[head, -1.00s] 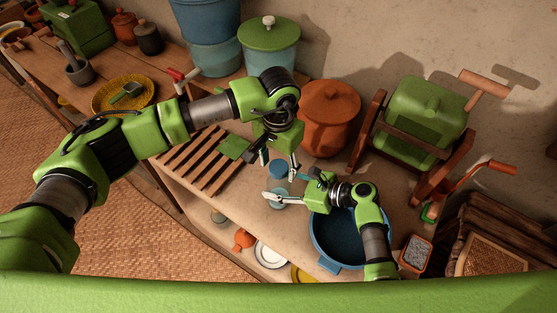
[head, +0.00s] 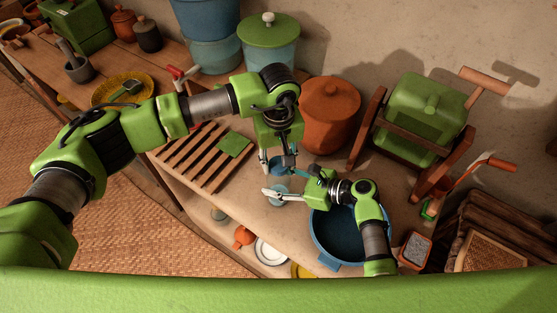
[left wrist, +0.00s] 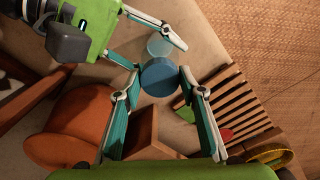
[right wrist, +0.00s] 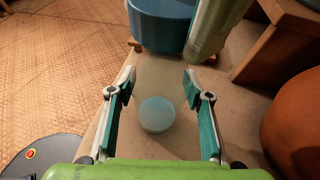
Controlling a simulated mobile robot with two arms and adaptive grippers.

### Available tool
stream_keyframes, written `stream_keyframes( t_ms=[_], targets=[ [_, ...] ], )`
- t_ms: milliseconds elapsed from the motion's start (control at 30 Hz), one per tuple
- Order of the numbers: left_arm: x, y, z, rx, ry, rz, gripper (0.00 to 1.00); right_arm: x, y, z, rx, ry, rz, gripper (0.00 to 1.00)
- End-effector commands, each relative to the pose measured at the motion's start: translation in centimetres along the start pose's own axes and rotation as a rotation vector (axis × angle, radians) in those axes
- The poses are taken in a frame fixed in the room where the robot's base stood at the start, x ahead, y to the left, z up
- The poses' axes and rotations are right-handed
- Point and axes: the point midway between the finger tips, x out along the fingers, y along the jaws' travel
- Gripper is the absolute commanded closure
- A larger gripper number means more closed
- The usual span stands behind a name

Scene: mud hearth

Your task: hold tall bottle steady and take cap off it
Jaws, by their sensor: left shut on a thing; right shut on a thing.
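The tall bottle (head: 278,192), pale translucent blue-green, is between the fingers of my right gripper (head: 270,193), which is shut on it. The right wrist view shows the bottle's round top (right wrist: 157,114) with no blue cap on it. The blue cap (left wrist: 160,77) is between the fingers of my left gripper (left wrist: 158,72), which is shut on it. The bottle's lower part is mostly hidden.
A blue basin (head: 322,257) stands just right of the bottle. A wooden slatted rack (head: 185,160) lies to the left, and a lidded clay pot (head: 330,115) stands behind. The counter's front edge is close to the bottle.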

Motion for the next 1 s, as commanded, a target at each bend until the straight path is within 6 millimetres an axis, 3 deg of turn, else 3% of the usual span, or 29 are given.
stream_keyframes(
  t_ms=[1000],
  targets=[
    [-0.11,0.04,-0.08,-1.963,0.001,-0.003,0.89,-0.01,0.01,-0.07,0.001,0.001,0.000,1.00]
  ],
)
